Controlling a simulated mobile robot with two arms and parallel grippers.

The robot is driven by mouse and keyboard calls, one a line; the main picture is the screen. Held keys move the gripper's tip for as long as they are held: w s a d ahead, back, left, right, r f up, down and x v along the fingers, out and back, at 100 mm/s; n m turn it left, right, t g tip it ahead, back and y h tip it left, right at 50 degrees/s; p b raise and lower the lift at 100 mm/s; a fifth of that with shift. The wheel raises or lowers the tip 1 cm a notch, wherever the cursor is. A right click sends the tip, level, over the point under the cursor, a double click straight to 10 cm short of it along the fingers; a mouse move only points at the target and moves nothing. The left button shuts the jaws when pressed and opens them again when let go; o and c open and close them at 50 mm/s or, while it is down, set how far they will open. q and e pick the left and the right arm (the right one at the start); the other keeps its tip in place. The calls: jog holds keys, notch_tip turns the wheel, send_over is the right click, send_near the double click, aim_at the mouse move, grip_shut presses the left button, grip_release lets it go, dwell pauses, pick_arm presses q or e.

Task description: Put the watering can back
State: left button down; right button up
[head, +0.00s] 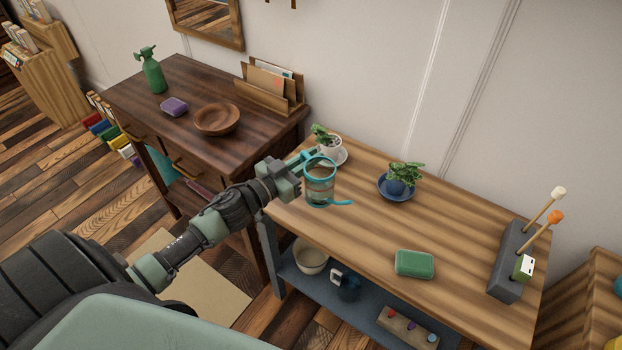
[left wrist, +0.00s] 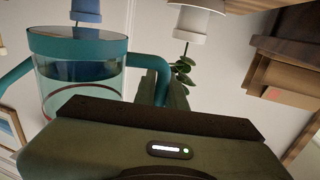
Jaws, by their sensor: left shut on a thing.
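The watering can (head: 320,190) has a clear body, teal bands, a teal handle and a teal spout pointing right. It is upright at the left part of the light wooden table (head: 450,232); I cannot tell whether its base touches the top. My left gripper (head: 299,168) is shut on its handle, from the left. In the left wrist view the can (left wrist: 78,85) shows large beside the fingers, and the picture is upside down. My right gripper is not in view.
A plant in a white pot (head: 328,143) stands just behind the can. A plant in a blue pot (head: 398,187) is to its right. A green box (head: 414,264) and a grey tool holder (head: 511,262) are farther right. A dark desk (head: 185,122) stands at left.

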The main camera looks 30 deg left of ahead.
pick_arm(q)
jog(key=shift+f+b, duration=0.75)
jog(key=shift+f, duration=2.4)
jog(key=shift+f, duration=0.1)
jog(key=c, duration=1.5)
grip_release()
jog(key=shift+r, duration=0.2)
jog(key=v, duration=1)
jog(key=shift+s+f, duration=0.1)
jog(key=shift+s, duration=0.25)
jog(key=shift+s+a, duration=0.25)
jog(key=shift+s, duration=0.4)
